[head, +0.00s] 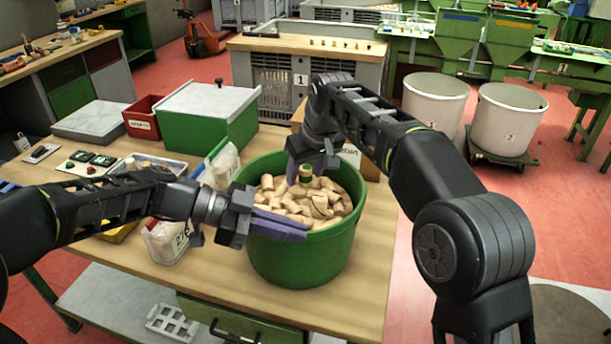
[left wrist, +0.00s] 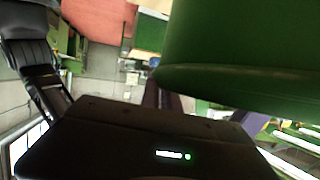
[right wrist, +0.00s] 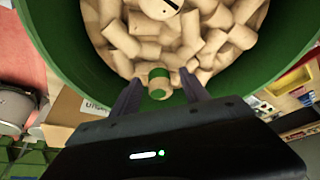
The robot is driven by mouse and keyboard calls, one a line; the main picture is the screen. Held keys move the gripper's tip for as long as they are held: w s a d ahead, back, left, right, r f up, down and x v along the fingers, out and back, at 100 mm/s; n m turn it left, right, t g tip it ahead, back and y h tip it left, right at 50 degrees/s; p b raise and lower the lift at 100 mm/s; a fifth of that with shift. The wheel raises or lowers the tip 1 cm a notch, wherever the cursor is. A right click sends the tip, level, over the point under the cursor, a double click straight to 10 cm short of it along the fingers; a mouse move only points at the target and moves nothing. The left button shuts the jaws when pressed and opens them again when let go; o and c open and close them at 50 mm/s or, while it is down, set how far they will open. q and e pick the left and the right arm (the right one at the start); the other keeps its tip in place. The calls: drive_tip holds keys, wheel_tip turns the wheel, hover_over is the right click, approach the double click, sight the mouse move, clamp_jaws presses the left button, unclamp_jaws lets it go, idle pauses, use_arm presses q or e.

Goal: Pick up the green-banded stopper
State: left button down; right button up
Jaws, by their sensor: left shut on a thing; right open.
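The green-banded stopper (right wrist: 158,84) is a pale cork with a green band. In the right wrist view it shows between the two fingers of my open right gripper (right wrist: 160,92), apart from both. In the head view the stopper (head: 305,173) is at the top of the cork heap, just below my right gripper (head: 312,166). The corks fill a big green tub (head: 300,263). My left gripper (head: 276,226) is shut on the tub's near-left rim; the exact contact is partly hidden. In the left wrist view the tub's green wall (left wrist: 240,50) fills the upper right.
The tub stands on a wooden bench (head: 230,290). A green box with a grey lid (head: 210,125) and a red bin (head: 143,117) stand behind left. A clear container (head: 167,240) is beside the left arm. A cardboard box (head: 350,157) is behind the tub.

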drive_tip(key=shift+c, duration=0.2)
clamp_jaws()
idle(0.5)
